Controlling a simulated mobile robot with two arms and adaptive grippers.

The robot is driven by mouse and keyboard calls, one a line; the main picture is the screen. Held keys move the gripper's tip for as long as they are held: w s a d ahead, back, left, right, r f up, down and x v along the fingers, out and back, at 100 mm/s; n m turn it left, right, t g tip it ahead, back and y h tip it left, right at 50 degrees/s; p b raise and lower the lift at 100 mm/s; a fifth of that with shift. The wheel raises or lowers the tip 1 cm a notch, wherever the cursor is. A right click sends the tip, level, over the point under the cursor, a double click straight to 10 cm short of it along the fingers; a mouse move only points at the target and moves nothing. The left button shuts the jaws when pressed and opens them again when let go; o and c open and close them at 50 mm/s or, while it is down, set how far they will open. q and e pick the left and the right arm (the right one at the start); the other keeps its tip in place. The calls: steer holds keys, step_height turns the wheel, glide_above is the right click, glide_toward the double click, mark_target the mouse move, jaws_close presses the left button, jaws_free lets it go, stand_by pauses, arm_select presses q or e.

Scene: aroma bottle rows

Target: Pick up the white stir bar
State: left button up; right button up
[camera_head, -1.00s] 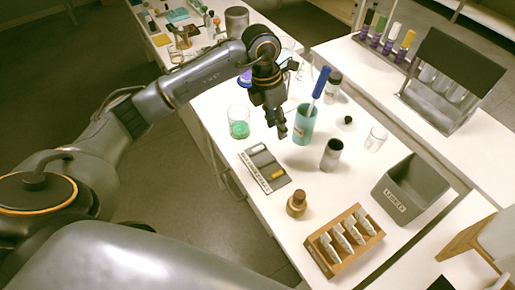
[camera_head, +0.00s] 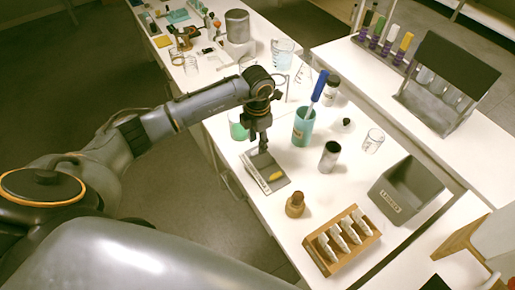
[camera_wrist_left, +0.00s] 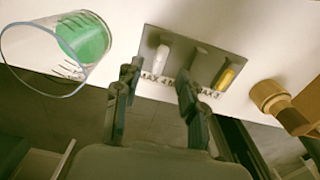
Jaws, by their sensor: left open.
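The white stir bar (camera_wrist_left: 161,57) lies in the left slot of a dark grey tray (camera_wrist_left: 182,42) in the left wrist view. A yellow bar (camera_wrist_left: 227,77) lies in the right slot, and the middle slot looks empty. In the head view the tray (camera_head: 250,166) shows with the yellow bar (camera_head: 275,176), but my gripper hides the white bar. My left gripper (camera_head: 262,150) is open, pointing down over the tray's far end. In the wrist view its fingertips (camera_wrist_left: 158,82) are apart, with the white bar beyond the gap between them. My right gripper is not in view.
A beaker of green liquid (camera_wrist_left: 85,40) stands beside the tray. A brown bottle (camera_head: 295,204) and a wooden rack (camera_head: 342,240) are nearer.

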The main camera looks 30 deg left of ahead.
mark_target(257, 151)
arm_select(q)
steer(key=shift+f, duration=1.55)
jaws_close()
steer(key=shift+r, duration=0.15)
